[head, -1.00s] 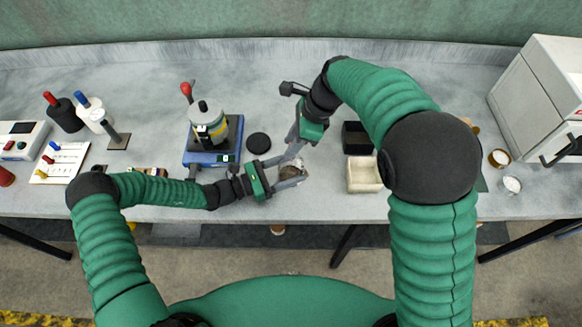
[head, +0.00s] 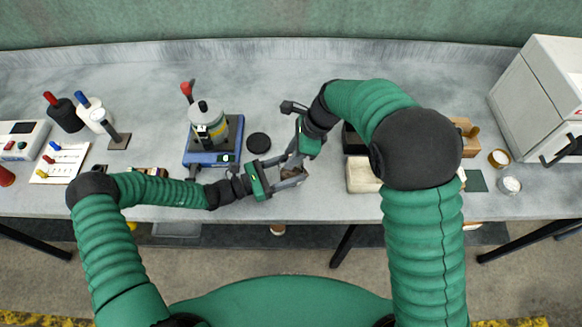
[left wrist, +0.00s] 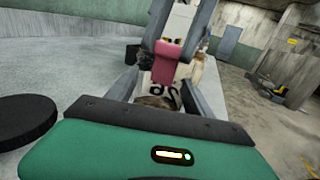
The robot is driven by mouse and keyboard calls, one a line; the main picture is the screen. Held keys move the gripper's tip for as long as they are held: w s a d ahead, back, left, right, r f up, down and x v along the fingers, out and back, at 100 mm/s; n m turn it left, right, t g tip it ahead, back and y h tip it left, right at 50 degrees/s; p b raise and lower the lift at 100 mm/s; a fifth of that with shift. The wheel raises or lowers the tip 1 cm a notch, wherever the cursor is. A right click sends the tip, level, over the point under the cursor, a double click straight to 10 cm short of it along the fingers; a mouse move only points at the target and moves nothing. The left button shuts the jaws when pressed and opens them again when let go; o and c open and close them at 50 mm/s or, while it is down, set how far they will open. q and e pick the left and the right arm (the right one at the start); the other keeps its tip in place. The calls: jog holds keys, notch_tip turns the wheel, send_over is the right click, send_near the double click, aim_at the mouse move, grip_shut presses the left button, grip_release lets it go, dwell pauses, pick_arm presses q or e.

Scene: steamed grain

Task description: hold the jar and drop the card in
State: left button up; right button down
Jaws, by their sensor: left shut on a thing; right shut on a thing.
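The jar (head: 291,173) is between the fingers of my left gripper (head: 289,175), which is shut on it near the front of the bench. In the left wrist view brownish contents (left wrist: 155,102) show low between the fingers, partly hidden by the gripper body. My right gripper (head: 292,160) points down over the jar, fingers close together. In the left wrist view my right gripper (left wrist: 170,45) is shut on a small pinkish-red card (left wrist: 167,62), just above the jar. I cannot tell if the card's lower edge is inside the mouth.
A black disc (head: 259,143) lies left of the jar. A blue-based device (head: 212,150) with a pot stands further left. A cream tray (head: 361,175) sits to the right, partly behind my right arm. The bench behind the grippers is clear.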

jog(key=shift+f, duration=0.1)
jog(key=c, duration=1)
grip_release()
jog(key=v, duration=1.2)
pick_arm(q)
jog(key=o, duration=1.8)
